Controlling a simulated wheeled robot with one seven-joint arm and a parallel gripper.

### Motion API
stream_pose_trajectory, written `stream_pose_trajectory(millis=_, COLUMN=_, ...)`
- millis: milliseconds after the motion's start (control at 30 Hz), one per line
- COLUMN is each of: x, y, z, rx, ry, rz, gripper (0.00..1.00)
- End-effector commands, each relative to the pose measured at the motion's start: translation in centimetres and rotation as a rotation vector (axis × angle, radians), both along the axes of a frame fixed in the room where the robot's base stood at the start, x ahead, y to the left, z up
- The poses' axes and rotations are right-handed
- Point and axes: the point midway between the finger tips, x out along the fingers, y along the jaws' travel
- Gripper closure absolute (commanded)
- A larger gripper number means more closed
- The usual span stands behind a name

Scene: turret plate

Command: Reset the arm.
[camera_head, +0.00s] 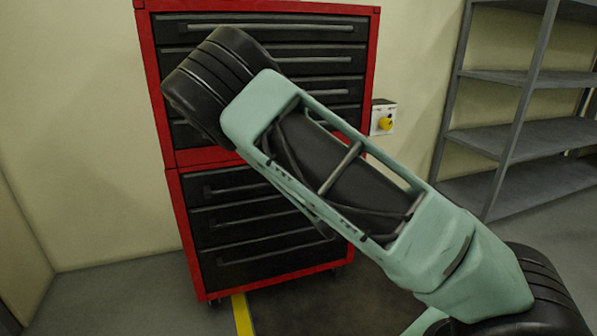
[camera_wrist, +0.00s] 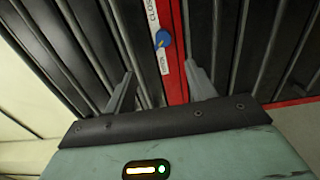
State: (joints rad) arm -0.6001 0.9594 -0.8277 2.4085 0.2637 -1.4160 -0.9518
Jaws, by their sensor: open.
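My gripper (camera_wrist: 160,88) shows in the wrist view, its two grey fingers spread apart with nothing held between them. Past the fingertips is a red strip of the tool cabinet with a small blue knob (camera_wrist: 162,39) and white lettered labels. The gap between fingers and cabinet is hard to judge. In the head view my green arm stretches across the front of the red and black tool cabinet (camera_head: 265,17), covering part of its drawers. The gripper itself is hidden in that view.
A wall box with a yellow knob (camera_head: 384,123) is right of the cabinet. Grey metal shelves (camera_head: 530,77) stand at the right. A yellow floor line (camera_head: 242,315) and a dark floor patch lie before the cabinet. Open floor shows at the lower left.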

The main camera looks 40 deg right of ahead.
Motion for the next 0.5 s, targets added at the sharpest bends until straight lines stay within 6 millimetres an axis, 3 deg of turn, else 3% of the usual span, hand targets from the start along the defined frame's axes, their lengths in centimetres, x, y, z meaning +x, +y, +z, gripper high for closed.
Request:
stream_pose_trajectory(millis=200, x=-1.5, y=0.5, z=0.0, rx=0.000, ry=-0.001, rz=0.001, gripper=0.44)
stream_pose_trajectory(millis=500, x=-1.6, y=0.5, z=0.0, rx=0.000, ry=-0.001, rz=0.001, gripper=0.44)
